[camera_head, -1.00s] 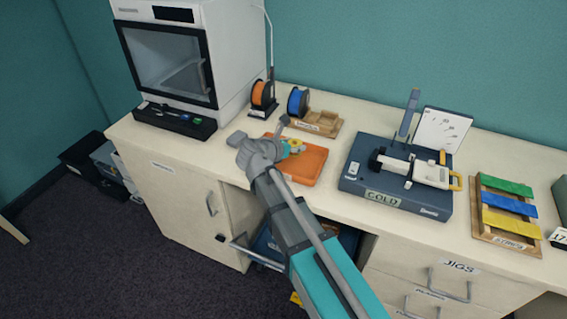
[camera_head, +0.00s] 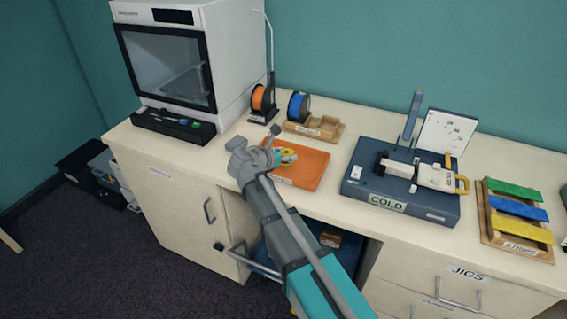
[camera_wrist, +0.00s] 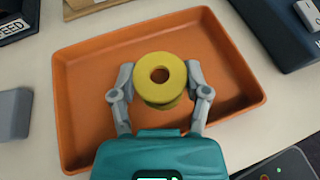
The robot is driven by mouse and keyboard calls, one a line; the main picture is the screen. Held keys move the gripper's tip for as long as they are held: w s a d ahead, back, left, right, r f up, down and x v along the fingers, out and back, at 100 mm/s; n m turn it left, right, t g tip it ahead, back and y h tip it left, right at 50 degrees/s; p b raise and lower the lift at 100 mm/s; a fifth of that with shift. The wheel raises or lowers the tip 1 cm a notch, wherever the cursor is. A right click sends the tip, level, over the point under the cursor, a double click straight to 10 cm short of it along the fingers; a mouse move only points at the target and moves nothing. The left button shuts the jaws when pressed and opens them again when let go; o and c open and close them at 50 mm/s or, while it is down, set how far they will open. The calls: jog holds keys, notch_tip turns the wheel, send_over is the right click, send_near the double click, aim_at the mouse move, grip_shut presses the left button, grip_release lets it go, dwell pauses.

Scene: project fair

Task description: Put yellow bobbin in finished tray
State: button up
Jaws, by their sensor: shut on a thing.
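The yellow bobbin (camera_wrist: 160,78) is between the fingers of my gripper (camera_wrist: 160,82) in the wrist view. My gripper is shut on it, one finger at each side, with the bobbin's round hole facing the camera. The bobbin and gripper are over the orange tray (camera_wrist: 85,130). Whether the bobbin touches the tray floor I cannot tell. In the head view the orange tray (camera_head: 312,170) lies on the bench, and the bobbin (camera_head: 287,152) shows small at my gripper (camera_head: 283,157). The tray's label is mostly hidden by my arm.
A blue device marked COLD (camera_head: 430,212) stands right of the tray. A wooden holder (camera_head: 318,130) and orange (camera_head: 261,98) and blue (camera_head: 298,106) spools are behind it. A white enclosed machine (camera_head: 165,60) stands at left. Coloured strips (camera_head: 518,208) lie far right.

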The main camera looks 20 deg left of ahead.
aim_at(284, 163)
jog(key=shift+w+a+f+b, duration=0.2)
jog(key=shift+a+f+b, duration=0.15)
jog(key=shift+f+b, duration=1.55)
jog(key=shift+f, duration=0.1)
jog(key=shift+f, duration=0.1)
jog(key=o, duration=1)
jog(key=shift+r, duration=0.2)
jog(key=p+v, duration=0.4)
jog(key=v, duration=0.8)
jog(key=shift+p, duration=0.4)
jog(key=shift+s, duration=0.15)
